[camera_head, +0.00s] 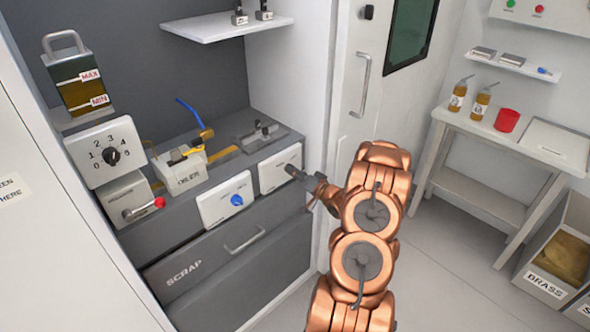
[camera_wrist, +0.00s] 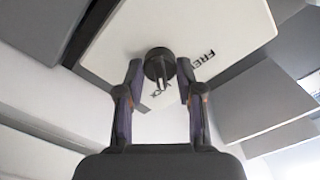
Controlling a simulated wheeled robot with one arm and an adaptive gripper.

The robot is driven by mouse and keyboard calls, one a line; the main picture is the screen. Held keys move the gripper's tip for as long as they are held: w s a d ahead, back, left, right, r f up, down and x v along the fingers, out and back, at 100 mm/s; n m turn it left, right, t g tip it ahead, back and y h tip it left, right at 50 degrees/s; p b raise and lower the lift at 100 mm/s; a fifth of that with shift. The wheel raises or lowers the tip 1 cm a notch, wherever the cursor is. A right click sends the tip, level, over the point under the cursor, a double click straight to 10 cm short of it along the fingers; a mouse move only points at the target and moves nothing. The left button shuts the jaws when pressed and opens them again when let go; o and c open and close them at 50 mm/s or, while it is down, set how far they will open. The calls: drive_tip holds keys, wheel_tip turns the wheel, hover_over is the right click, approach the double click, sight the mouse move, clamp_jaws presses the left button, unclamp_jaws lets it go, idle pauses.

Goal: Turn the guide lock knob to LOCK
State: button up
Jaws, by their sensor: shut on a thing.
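The guide lock knob (camera_wrist: 158,62) is a round black knob on a white plate, seen close up in the wrist view. Its pale pointer mark points down in the picture, toward partly visible letters ending in CK. The word FREE stands to its right. My gripper (camera_wrist: 160,78) has one finger on each side of the knob and is shut on it. In the head view my gripper (camera_head: 296,173) is at the right end of the white plate (camera_head: 277,168), and it hides the knob there.
To the left are a white panel with a blue knob (camera_head: 237,200), a lever with a red ball (camera_head: 159,202) and a numbered dial (camera_head: 111,156). A drawer handle (camera_head: 244,240) sticks out below. The floor (camera_head: 440,270) at right is clear.

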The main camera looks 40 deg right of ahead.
drive_tip(key=shift+m+p, duration=0.3)
drive_tip(key=shift+m, duration=0.5)
drive_tip(key=o, duration=1.1)
drive_tip(key=shift+o, duration=0.2)
drive_tip(key=shift+s, duration=0.1)
drive_tip(key=s, duration=1.1)
drive_tip(key=shift+s+a, duration=0.2)
drive_tip(key=shift+s, duration=0.2)
